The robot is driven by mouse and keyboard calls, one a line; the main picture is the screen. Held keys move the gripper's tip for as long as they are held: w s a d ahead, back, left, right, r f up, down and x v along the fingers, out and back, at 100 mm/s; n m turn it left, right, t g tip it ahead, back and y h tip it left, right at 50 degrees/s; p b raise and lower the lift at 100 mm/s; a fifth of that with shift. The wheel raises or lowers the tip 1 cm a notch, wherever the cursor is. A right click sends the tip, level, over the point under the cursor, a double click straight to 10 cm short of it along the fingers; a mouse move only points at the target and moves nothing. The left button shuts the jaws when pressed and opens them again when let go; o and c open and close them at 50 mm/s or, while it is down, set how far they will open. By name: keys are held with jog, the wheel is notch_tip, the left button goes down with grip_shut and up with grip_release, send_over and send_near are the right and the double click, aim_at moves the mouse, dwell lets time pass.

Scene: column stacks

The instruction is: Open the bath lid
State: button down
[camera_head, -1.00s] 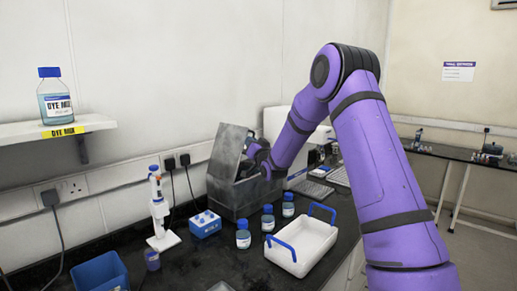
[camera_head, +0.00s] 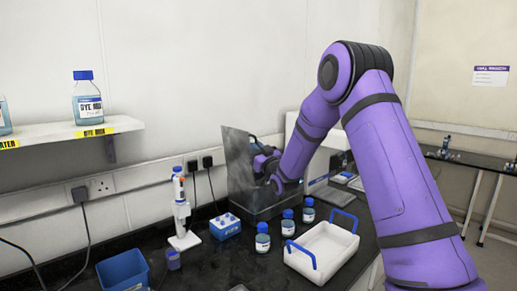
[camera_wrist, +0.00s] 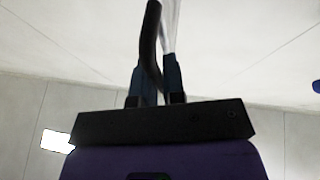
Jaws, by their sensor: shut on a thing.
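The bath (camera_head: 268,212) is a grey metal box at the back of the dark bench in the head view. Its grey lid (camera_head: 237,165) is raised and stands steeply at the box's left side. My gripper (camera_head: 262,158) is at the lid's inner face, partly hidden by my arm. In the wrist view, my gripper (camera_wrist: 155,75) is shut on a dark curved handle (camera_wrist: 150,30), with the lid's thin pale edge (camera_wrist: 170,28) beside it. The inside of the bath is mostly hidden.
Several blue-capped bottles (camera_head: 262,238) and a white tray with blue handles (camera_head: 325,252) stand in front of the bath. A blue rack (camera_head: 225,226), a pipette on a stand (camera_head: 181,205) and a blue bin (camera_head: 123,270) are to the left. A shelf (camera_head: 60,132) hangs above.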

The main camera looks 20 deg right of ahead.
jog(key=shift+f, duration=0.15)
jog(key=c, duration=1.2)
grip_release()
jog(key=shift+s, duration=0.1)
jog(key=v, duration=1)
jog(key=shift+s+f, duration=0.1)
jog(key=shift+s, duration=0.2)
